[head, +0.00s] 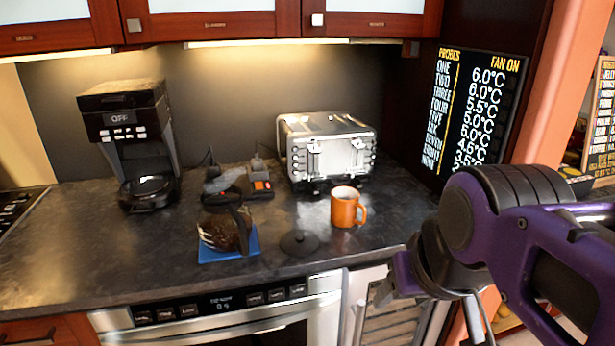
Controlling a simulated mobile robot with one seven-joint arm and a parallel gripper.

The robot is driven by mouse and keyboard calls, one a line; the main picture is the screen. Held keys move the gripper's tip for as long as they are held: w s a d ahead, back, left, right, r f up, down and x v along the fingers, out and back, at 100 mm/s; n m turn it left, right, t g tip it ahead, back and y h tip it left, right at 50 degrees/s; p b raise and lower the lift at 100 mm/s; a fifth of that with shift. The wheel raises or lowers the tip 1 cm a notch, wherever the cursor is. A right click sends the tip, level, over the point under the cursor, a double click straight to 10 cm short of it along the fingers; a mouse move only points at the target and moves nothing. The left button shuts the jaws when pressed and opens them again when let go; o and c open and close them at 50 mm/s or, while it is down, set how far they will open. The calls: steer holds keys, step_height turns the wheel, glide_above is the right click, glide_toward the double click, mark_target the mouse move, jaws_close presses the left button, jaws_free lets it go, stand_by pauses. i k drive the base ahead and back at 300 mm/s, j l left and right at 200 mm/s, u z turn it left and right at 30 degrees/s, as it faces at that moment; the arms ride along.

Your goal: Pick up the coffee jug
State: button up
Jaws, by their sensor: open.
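A glass jug (222,230) with dark contents and a black handle stands on a blue mat (230,256) near the counter's front edge. A round black lid (299,242) lies on the counter just right of it. A black coffee maker (125,125) stands at the back left, with a dark rounded part, perhaps another jug, at its base (149,190). My gripper (388,290) is at the lower right, in front of the counter edge. It is open, empty and well apart from the jug. Its fingers are partly hidden by my wrist.
An orange mug (346,207) stands right of the jug, before a silver toaster (328,148). A small device with red buttons (240,185) sits behind the jug. Cabinets (215,20) hang above. The dark counter (90,250) is clear left of the jug. An oven front (225,308) is below.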

mark_target(226, 224)
steer(key=i+j+u, duration=0.1)
steer(key=u, duration=0.35)
steer(key=i+j+u, duration=0.15)
steer(key=j+u, duration=0.15)
steer(key=u, duration=0.15)
